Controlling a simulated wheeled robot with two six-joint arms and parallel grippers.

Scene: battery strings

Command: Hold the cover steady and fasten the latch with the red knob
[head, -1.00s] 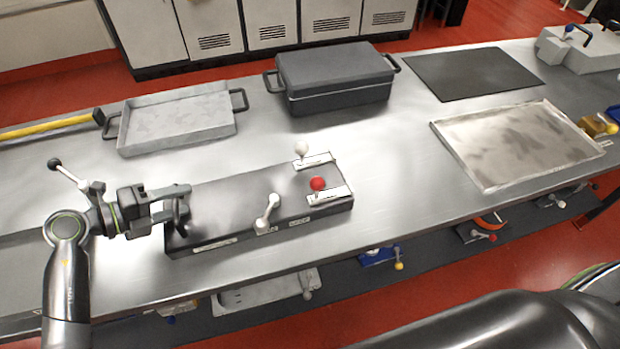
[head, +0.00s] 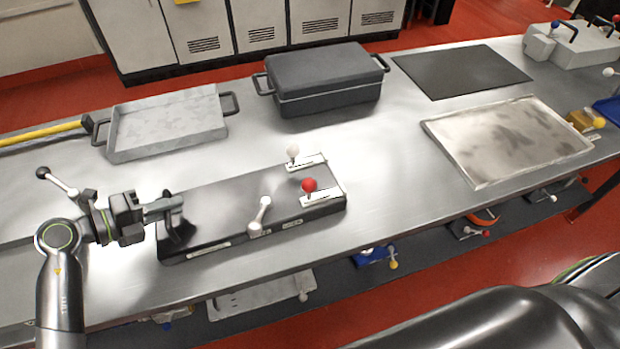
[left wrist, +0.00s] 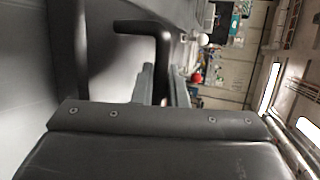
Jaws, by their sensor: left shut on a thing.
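The dark grey cover (head: 215,203) lies flat on the bench, long side running from lower left to upper right. At its right end are two latches, one with a red knob (head: 309,185) and one with a white knob (head: 293,151). A pale lever handle (head: 260,215) stands near its front edge. My left gripper (head: 168,206) is shut on the dark handle (head: 176,222) at the cover's left end. In the left wrist view the fingers (left wrist: 163,88) are close to a dark bent bar, with the red knob (left wrist: 196,77) small beyond. My right gripper is out of view.
Behind the cover are a grey tray (head: 168,150) with handles and a closed dark case (head: 325,82). To the right lie a black mat (head: 460,70) and a shallow metal tray (head: 478,181). The bench between the cover and that tray is clear.

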